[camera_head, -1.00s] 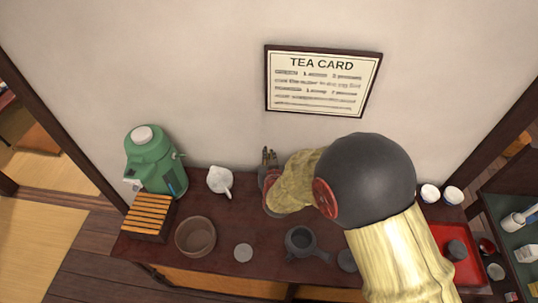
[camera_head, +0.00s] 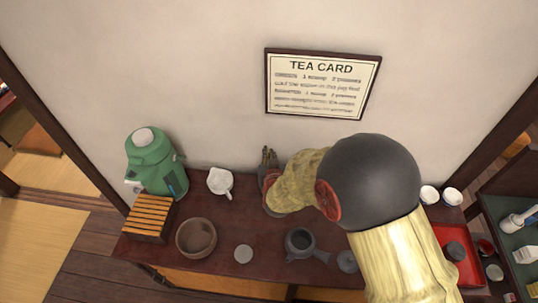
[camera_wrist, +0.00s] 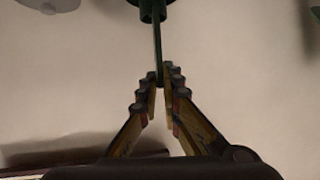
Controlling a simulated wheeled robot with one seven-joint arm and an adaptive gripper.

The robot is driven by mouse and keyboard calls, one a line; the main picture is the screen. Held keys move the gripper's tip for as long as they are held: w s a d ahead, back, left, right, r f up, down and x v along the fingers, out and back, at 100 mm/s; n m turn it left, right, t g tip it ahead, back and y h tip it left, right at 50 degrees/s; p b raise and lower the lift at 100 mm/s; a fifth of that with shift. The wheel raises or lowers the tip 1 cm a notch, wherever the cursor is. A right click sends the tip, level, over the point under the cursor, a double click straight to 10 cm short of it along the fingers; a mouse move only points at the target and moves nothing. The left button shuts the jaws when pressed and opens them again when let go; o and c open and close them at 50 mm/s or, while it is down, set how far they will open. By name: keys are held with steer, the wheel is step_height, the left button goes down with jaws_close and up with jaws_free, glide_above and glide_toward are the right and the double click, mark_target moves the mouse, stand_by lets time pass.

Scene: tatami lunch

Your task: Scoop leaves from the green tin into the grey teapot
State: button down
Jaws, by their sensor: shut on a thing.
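The grey teapot (camera_head: 300,241), dark and open-topped with a side handle, stands near the front edge of the dark red table in the head view. In the wrist view my gripper (camera_wrist: 161,88) is shut on a thin dark handle (camera_wrist: 157,50). The handle runs up to a dark green rounded part (camera_wrist: 152,10), cut off by the frame's top. I cannot tell whether that is the scoop's head. In the head view my arm hides the fingers and much of the table's back right. I cannot make out the green tin.
A holder with utensils (camera_head: 268,158) stands by the wall. A white jug (camera_head: 221,182), a brown bowl (camera_head: 196,238), a slatted wooden box (camera_head: 148,218) and a green flask (camera_head: 157,165) stand left. A grey disc (camera_head: 243,254) lies beside the teapot. A red tray (camera_head: 468,270) is right.

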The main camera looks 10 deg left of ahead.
steer(key=shift+r+p, duration=1)
steer(key=shift+r, duration=0.85)
steer(key=shift+f, duration=0.1)
